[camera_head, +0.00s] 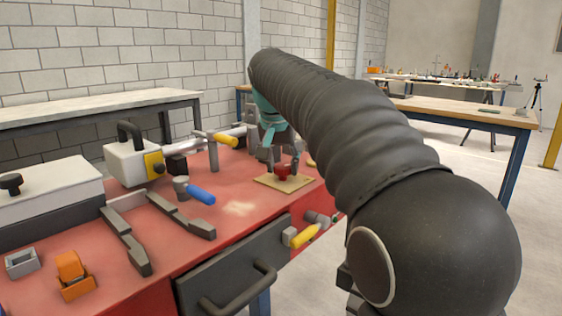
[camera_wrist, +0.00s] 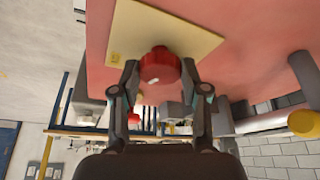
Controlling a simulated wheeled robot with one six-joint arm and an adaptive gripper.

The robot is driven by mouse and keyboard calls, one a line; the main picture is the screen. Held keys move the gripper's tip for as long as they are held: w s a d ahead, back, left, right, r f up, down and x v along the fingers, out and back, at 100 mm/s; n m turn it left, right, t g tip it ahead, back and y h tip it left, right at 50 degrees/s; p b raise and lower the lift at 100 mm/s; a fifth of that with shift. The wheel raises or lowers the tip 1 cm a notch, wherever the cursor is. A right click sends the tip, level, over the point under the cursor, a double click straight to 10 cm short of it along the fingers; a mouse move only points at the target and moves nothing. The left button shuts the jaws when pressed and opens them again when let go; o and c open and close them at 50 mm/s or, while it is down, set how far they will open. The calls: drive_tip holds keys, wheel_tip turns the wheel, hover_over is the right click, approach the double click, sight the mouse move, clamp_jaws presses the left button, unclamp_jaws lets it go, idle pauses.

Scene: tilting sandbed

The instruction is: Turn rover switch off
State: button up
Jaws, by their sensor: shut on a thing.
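A red knob (camera_head: 283,174) stands on a flat yellow plate (camera_head: 266,181) on the red worktop. I take this knob to be the rover switch. In the wrist view the round red knob (camera_wrist: 160,70) has a small white mark on its face, and the yellow plate (camera_wrist: 135,25) lies behind it. My gripper (camera_wrist: 160,72) has one fingertip on each side of the knob and is shut on it. In the head view my gripper (camera_head: 281,160) comes down over the knob from above, and my dark arm hides part of the area behind it.
A blue-handled valve (camera_head: 201,195), grey rails (camera_head: 181,215) and an orange clip (camera_head: 73,275) are on the worktop to the left. A white box with a yellow panel (camera_head: 154,163) stands behind. A yellow handle (camera_head: 304,237) and a drawer (camera_head: 235,272) are at the front.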

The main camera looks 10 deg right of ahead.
drive_tip(key=n, duration=0.2)
drive_tip(key=n+y, duration=0.1)
drive_tip(key=n, duration=0.1)
drive_tip(key=n+y, duration=0.1)
drive_tip(key=n, duration=0.1)
drive_tip(key=shift+d+f, duration=0.1)
drive_tip(key=shift+d, duration=0.2)
drive_tip(key=n+y, duration=0.1)
drive_tip(key=n, duration=0.2)
drive_tip(key=n+y, duration=0.1)
drive_tip(key=n, duration=0.2)
drive_tip(key=shift+d+n+y, duration=0.1)
drive_tip(key=shift+n+y, duration=0.2)
drive_tip(key=shift+g, duration=0.3)
drive_tip(key=o, duration=1.1)
drive_tip(key=shift+o, duration=0.2)
drive_tip(key=v, duration=1.2)
drive_tip(key=shift+s, duration=0.1)
